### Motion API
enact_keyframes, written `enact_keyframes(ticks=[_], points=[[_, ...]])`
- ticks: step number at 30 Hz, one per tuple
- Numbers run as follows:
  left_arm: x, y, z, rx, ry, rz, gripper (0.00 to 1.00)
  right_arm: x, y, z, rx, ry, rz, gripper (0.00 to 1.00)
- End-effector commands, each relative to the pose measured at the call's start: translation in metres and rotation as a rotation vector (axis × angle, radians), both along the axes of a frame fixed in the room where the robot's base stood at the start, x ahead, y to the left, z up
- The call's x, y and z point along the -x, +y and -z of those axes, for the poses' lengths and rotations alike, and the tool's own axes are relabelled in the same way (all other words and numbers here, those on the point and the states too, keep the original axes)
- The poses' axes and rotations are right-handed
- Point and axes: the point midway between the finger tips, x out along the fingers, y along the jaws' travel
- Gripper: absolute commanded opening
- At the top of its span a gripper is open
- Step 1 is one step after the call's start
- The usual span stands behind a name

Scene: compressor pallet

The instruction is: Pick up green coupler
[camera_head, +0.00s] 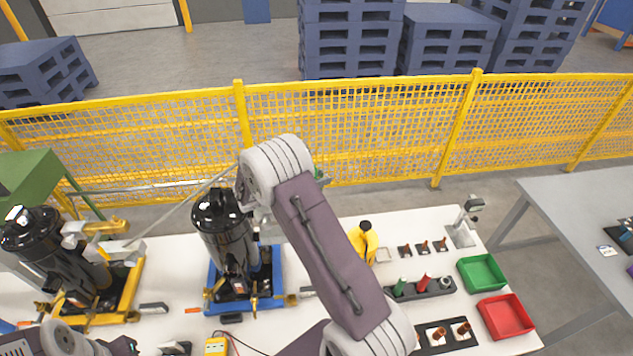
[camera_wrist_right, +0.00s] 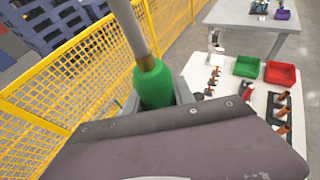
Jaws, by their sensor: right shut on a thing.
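The green coupler (camera_wrist_right: 155,85) sits between the jaws of my right gripper (camera_wrist_right: 153,100) in the right wrist view. A grey tube or rod runs up out of its brass-coloured end. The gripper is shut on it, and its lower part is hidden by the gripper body. In the head view a small bit of green (camera_head: 318,173) shows beside my right wrist, above the white table; most of that gripper is hidden behind the wrist. My left arm shows at the bottom left, and its jaw opening is not clear.
Black compressors stand on a blue pallet (camera_head: 274,292) and a yellow pallet (camera_head: 133,282). On the white table (camera_head: 455,300) are a holder with green and red pieces (camera_head: 424,288), a green tray (camera_head: 482,272) and a red tray (camera_head: 505,316). A yellow fence (camera_head: 350,128) stands behind.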

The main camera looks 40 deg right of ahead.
Motion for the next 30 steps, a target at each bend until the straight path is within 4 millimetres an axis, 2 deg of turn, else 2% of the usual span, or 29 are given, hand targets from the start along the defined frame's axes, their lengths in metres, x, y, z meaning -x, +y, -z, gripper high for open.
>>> enact_keyframes(ticks=[7,18,24,30], points=[[0.0,0.0,0.021,0.0,0.0,0.0,0.38,0.003,0.002,-0.036,0.0,-0.006,-0.001,0.0],[0.0,0.0,0.047,0.0,0.0,0.0,0.38,0.082,0.035,-0.086,0.0,-0.005,-0.002,0.0],[0.0,0.0,0.051,0.0,0.0,0.0,0.38,0.104,0.044,-0.101,0.0,-0.002,-0.001,0.0],[0.0,0.0,0.051,0.0,0.0,0.0,0.38,0.109,0.045,-0.105,0.001,0.001,0.0,0.0]])
